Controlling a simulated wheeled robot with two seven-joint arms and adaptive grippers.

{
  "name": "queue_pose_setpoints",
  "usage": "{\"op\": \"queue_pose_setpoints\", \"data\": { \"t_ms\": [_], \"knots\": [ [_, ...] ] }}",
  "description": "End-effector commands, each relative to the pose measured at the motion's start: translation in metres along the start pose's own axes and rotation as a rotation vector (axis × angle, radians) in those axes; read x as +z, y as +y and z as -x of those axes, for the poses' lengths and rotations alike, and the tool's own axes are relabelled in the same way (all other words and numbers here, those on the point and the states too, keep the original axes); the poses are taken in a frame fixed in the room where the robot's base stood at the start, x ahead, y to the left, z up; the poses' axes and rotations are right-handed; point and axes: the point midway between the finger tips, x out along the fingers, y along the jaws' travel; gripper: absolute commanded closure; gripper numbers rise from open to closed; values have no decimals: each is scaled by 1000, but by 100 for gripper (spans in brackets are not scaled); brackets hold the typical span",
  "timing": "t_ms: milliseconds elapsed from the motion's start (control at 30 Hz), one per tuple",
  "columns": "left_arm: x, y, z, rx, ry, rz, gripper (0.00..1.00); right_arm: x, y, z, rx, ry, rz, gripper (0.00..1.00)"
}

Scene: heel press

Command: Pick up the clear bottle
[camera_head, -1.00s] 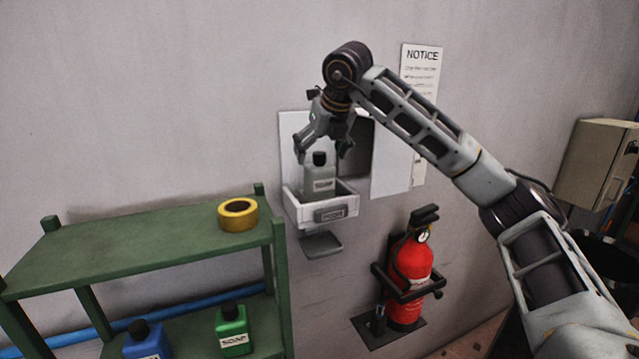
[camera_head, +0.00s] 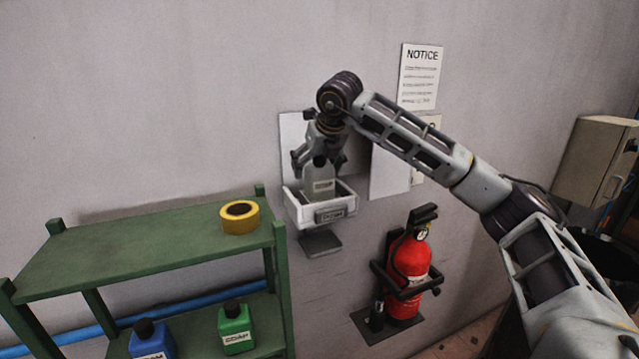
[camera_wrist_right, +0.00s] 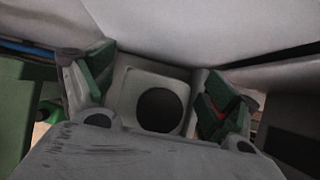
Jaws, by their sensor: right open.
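The clear bottle (camera_head: 321,183) is greyish with a black cap and a label. It stands upright in a white wall-mounted tray (camera_head: 298,210). In the right wrist view the bottle's top (camera_wrist_right: 184,82) and round dark cap (camera_wrist_right: 160,109) lie between the fingers. My right gripper (camera_head: 318,165) is open and points down over the bottle, one finger on each side of it. It also shows in the right wrist view (camera_wrist_right: 160,100), with gaps beside the bottle. My left gripper is not in view.
A green shelf (camera_head: 150,245) at left holds yellow tape (camera_head: 240,216), with a blue bottle (camera_head: 152,340) and a green soap bottle (camera_head: 235,327) below. A red fire extinguisher (camera_head: 408,265) hangs at lower right.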

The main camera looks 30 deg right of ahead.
Motion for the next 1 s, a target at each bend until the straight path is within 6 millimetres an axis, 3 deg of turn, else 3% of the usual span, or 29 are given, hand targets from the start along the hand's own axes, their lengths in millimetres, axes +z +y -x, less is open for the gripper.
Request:
{"op": "queue_pose_setpoints", "data": {
  "t_ms": [267, 633, 1000],
  "knots": [
    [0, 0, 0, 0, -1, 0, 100, 0, 0, 0, 0, 0, 0, 14],
    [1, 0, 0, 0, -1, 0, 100, 0, 0, 0, 0, 0, 0, 61],
    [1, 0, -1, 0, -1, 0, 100, 2, 0, 2, 0, -1, -1, 62]
  ]
}}
